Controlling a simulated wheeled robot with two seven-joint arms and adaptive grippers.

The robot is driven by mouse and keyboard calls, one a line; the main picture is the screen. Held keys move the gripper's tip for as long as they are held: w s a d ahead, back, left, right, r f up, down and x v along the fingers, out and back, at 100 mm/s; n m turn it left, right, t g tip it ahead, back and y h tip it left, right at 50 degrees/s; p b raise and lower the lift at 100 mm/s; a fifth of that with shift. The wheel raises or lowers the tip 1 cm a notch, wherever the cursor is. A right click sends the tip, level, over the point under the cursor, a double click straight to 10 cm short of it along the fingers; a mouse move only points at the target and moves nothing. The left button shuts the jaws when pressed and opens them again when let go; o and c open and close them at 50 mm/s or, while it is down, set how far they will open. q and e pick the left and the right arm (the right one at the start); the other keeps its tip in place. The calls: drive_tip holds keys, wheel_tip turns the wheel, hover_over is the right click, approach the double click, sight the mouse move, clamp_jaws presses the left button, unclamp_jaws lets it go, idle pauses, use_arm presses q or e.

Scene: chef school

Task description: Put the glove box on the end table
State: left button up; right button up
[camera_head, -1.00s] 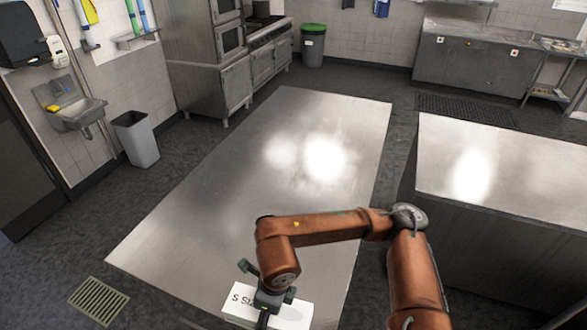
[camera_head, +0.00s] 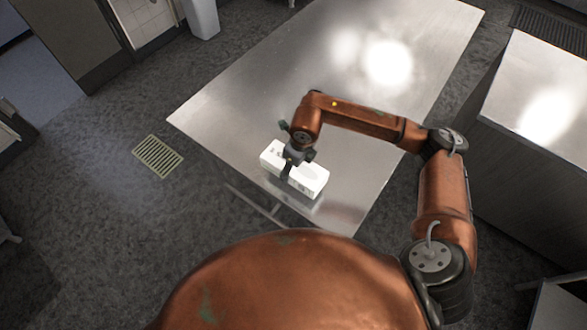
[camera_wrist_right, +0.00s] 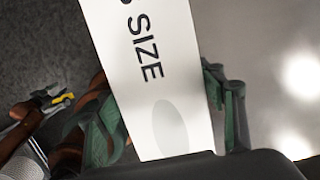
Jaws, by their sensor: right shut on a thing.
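The glove box is a white box (camera_head: 312,180) with dark print, over the near end of a long steel table (camera_head: 330,95). My right gripper (camera_head: 290,171) is shut across its middle. In the right wrist view the box (camera_wrist_right: 150,75) reads "SIZE" and lies between the green fingers (camera_wrist_right: 170,115). I cannot tell whether its underside touches the tabletop. No separate small end table can be made out. My left gripper is not seen in the head view.
A second steel-topped counter (camera_head: 545,90) stands at the right, with a floor gap between. A floor grate (camera_head: 157,156) lies left of the table. A grey bin (camera_head: 201,16) stands at the top. The rest of the long tabletop is clear.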

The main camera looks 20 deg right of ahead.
drive_tip(key=shift+w+f, duration=0.65)
drive_tip(key=shift+f, duration=0.15)
wheel_tip(320, 180, down, 3)
drive_tip(key=shift+r+p, duration=0.1)
drive_tip(key=shift+p, duration=0.45)
drive_tip(key=shift+f, duration=0.3)
drive_tip(key=o, duration=1.4)
drive_tip(key=shift+o, duration=0.2)
